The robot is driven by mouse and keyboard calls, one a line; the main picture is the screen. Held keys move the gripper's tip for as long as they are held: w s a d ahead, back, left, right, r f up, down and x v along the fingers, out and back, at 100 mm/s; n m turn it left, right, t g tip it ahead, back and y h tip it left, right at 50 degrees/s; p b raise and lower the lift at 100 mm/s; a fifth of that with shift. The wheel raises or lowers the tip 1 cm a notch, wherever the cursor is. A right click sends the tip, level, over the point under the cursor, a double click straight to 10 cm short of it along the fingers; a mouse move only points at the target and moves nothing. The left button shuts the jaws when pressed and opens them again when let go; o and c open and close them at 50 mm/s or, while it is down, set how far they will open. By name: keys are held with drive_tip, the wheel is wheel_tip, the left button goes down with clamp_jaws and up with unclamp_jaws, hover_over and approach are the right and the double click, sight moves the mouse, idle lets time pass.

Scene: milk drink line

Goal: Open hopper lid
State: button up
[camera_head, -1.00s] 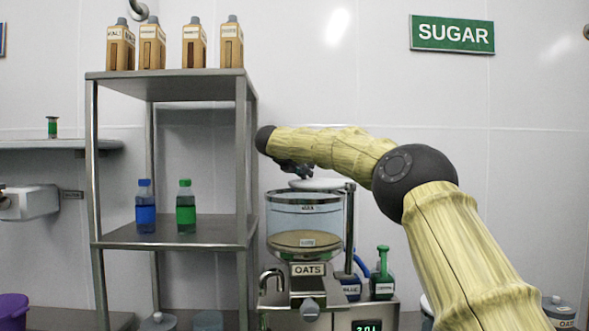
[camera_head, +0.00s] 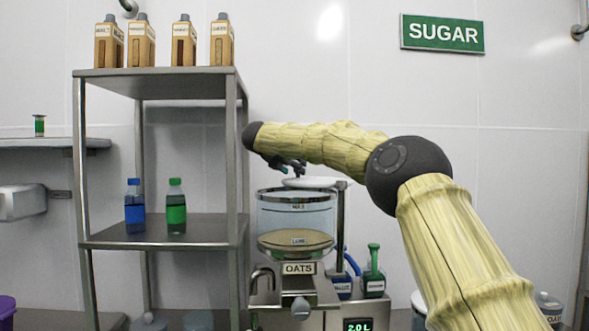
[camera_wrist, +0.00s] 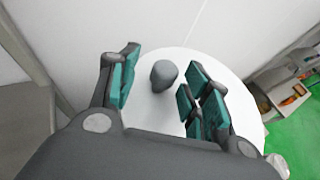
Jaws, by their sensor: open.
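The hopper (camera_head: 297,215) is a clear cylinder above an OATS label, partly filled with a tan material. Its white lid (camera_head: 315,183) lies across the top. In the wrist view the lid (camera_wrist: 163,118) is a white disc with a dark grey knob (camera_wrist: 164,75) standing on it. My gripper (camera_head: 292,168) is just above the lid in the head view. In the wrist view my gripper (camera_wrist: 160,88) is open, with its green-padded fingers on either side of the knob and gaps showing between. Whether a finger touches the lid cannot be told.
A metal shelf (camera_head: 160,245) stands close to the left of the hopper, holding a blue bottle (camera_head: 135,206), a green bottle (camera_head: 176,206) and several cartons on top.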

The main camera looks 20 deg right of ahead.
drive_tip(key=v, duration=1)
drive_tip(key=shift+s, duration=0.2)
drive_tip(key=shift+a, duration=0.15)
